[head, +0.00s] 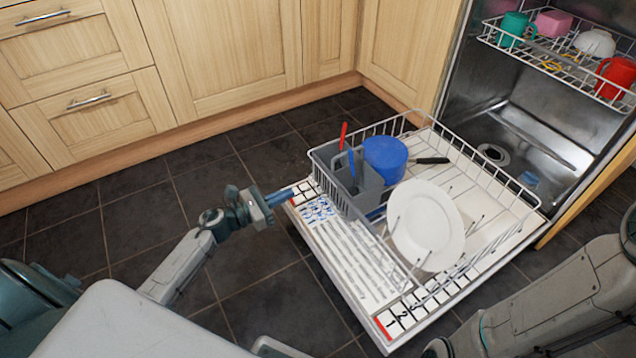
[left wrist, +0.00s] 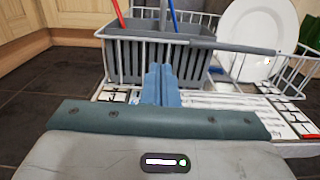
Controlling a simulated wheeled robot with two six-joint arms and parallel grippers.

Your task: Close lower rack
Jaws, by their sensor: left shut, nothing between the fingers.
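The lower rack (head: 501,184) is a white wire rack pulled out over the lowered dishwasher door (head: 345,262). It holds a grey cutlery basket (head: 369,190), a white plate (head: 427,226) and a blue container (head: 386,160). My left gripper (head: 288,194) is shut and empty at the left edge of the door, close to the basket end of the rack. In the left wrist view its blue fingers (left wrist: 160,86) are together in front of the cutlery basket (left wrist: 150,58); whether they touch the rack is unclear. My right arm shows at lower right, its gripper not visible.
The upper rack (head: 560,62) holds a green mug (head: 516,29), a red mug (head: 615,77), a pink block and a white bowl. Wooden cabinets (head: 215,55) line the back left. Dark floor tiles (head: 130,205) are clear left of the door.

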